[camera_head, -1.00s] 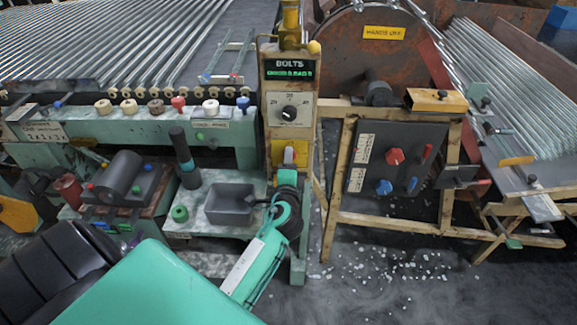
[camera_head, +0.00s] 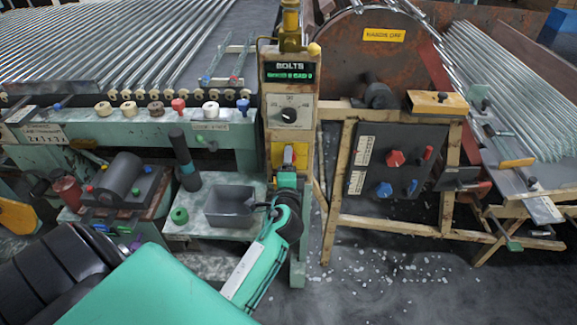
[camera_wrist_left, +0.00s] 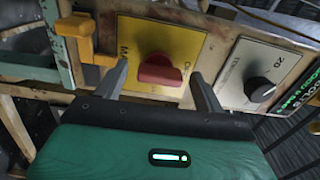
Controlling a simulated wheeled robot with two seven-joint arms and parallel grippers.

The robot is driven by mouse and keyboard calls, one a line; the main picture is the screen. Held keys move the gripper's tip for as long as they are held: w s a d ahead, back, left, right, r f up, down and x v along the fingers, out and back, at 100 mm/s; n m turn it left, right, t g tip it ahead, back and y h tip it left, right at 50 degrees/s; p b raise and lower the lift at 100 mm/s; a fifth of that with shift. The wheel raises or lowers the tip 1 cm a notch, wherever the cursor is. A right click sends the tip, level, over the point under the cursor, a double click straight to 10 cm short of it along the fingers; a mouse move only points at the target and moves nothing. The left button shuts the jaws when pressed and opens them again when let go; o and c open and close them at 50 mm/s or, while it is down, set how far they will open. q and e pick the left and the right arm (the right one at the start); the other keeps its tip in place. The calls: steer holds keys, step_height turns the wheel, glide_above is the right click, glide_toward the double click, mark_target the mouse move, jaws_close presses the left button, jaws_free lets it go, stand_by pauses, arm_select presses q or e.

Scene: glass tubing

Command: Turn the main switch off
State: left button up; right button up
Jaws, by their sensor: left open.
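The main switch is a red rotary knob (camera_wrist_left: 162,70) on a yellow plate (camera_wrist_left: 190,43) in the left wrist view. Part of its lettering shows beside the knob; the rest is hidden. My left gripper (camera_wrist_left: 159,72) is open, with one dark finger on each side of the knob. Gaps show between the fingers and the knob, and I cannot tell how far the tips reach along it. In the head view the gripper (camera_head: 287,172) is at the foot of the yellow plate (camera_head: 277,155) on the control post, covering most of the knob. My right gripper is not in view.
A board with red and blue knobs (camera_head: 397,180) stands right of the post. A grey bin (camera_head: 230,206) is below left.

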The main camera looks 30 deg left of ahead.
arm_select(q)
steer(key=b+v, duration=0.2)
steer(key=v, duration=1.1)
steer(key=shift+s, duration=0.35)
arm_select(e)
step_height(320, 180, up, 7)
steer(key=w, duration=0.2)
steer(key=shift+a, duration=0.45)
arm_select(q)
steer(key=shift+d, duration=0.15)
